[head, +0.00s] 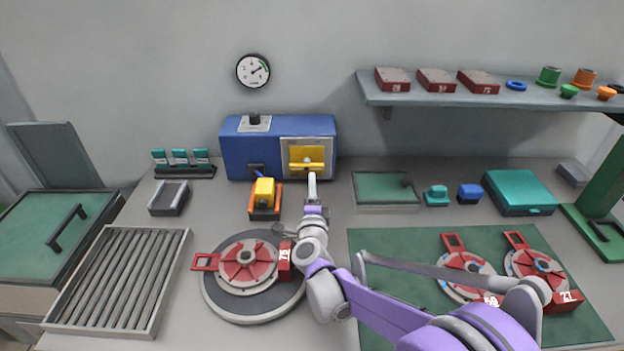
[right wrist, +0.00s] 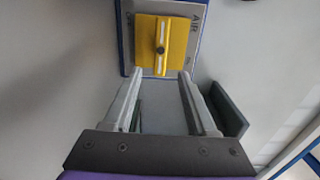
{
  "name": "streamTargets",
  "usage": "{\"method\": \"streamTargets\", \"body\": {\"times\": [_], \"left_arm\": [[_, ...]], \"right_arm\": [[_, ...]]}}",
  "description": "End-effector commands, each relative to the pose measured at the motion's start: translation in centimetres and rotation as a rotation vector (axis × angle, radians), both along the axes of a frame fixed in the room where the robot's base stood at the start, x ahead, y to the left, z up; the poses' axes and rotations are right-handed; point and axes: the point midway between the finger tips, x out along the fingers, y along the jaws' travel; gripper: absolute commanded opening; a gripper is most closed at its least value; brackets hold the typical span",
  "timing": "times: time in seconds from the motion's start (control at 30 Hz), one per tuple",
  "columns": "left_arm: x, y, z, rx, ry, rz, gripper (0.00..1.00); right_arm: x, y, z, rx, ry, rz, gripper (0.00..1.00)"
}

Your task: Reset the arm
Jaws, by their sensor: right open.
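My right arm reaches in from the lower right of the head view. Its gripper (head: 312,185) points at the blue box (head: 262,150) at the back of the bench, just in front of the box's yellow panel (head: 307,155). In the right wrist view, the two fingers of my right gripper (right wrist: 157,85) stand wide apart with nothing between them. Contact with the panel cannot be seen. My left gripper is in neither view.
A round turntable (head: 215,300) carrying a red-and-grey part (head: 247,262) lies left of my forearm. A yellow-and-orange device (head: 264,195) stands close left of the gripper. A roller tray (head: 115,280) is at left. A green mat (head: 385,245) with two red parts is at right, partly behind my arm.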

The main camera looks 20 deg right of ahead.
Motion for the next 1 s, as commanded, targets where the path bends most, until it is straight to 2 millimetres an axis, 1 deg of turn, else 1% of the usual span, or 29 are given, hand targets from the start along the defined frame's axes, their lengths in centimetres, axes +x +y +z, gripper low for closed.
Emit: {"method": "streamTargets", "body": {"times": [0.03,0.17,0.57,0.67,0.77,0.87,0.97,1.0], "left_arm": [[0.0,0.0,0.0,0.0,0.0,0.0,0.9],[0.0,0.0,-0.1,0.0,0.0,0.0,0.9],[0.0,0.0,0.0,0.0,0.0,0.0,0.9],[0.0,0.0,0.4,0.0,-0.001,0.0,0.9],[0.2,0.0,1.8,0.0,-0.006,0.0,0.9],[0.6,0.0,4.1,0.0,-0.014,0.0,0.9],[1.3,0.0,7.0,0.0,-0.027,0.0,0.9],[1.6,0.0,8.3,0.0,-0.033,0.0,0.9]], "right_arm": [[-0.5,0.2,0.0,0.0,0.0,0.001,0.57],[-1.1,0.3,0.0,0.0,0.0,0.0,0.57],[-1.1,0.3,0.0,0.0,0.0,0.0,0.57],[-1.0,0.3,0.5,0.0,-0.001,0.0,0.57],[-0.9,0.3,2.0,-0.001,-0.006,0.0,0.57],[-0.6,0.3,4.7,0.0,-0.015,0.0,0.57],[-0.2,0.3,8.1,0.0,-0.027,0.0,0.57],[0.1,0.3,9.5,0.0,-0.033,-0.001,0.57]]}}
